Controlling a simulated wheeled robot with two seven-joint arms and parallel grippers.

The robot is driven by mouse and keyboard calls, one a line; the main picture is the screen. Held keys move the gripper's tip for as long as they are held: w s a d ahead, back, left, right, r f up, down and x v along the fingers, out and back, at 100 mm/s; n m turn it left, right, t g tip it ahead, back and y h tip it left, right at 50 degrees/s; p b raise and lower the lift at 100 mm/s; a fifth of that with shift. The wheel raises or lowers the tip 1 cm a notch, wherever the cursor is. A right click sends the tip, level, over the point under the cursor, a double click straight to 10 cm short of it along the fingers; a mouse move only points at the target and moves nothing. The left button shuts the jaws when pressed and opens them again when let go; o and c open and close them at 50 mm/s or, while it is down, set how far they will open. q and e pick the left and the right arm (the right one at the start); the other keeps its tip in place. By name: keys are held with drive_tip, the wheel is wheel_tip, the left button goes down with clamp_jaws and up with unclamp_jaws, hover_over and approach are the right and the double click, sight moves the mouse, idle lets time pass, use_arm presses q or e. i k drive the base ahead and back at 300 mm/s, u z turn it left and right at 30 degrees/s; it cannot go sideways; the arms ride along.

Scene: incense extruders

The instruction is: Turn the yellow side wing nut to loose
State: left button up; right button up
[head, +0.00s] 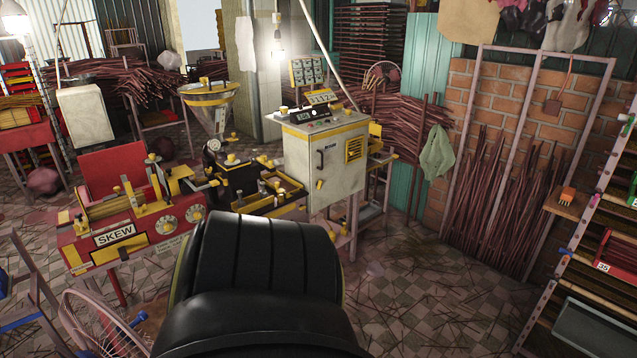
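The extruder (235,180) stands in the middle, with a yellow-rimmed metal funnel (210,112) above its left part and a grey control cabinet (325,170) at its right. Several small yellow knobs or nuts show on and around it, such as a yellow knob (232,158) on the dark body and a yellow piece (319,184) low on the cabinet front. They are too small to tell which is the side wing nut or how tight it is. Neither of my grippers is in view. A large black part of mine covers the lower middle and hides what lies behind it.
A red machine labelled SKEW (82,254) adjoins the extruder on the left. A round wire guard (100,325) stands at the lower left. A shelf rack (560,260) stands at the right. The tiled floor (430,290) at the lower right is open, with scattered sticks.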

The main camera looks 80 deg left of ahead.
sight(137, 210)
drive_tip(key=u, duration=2.35)
drive_tip(key=i, duration=2.35)
drive_tip(key=u, duration=2.05)
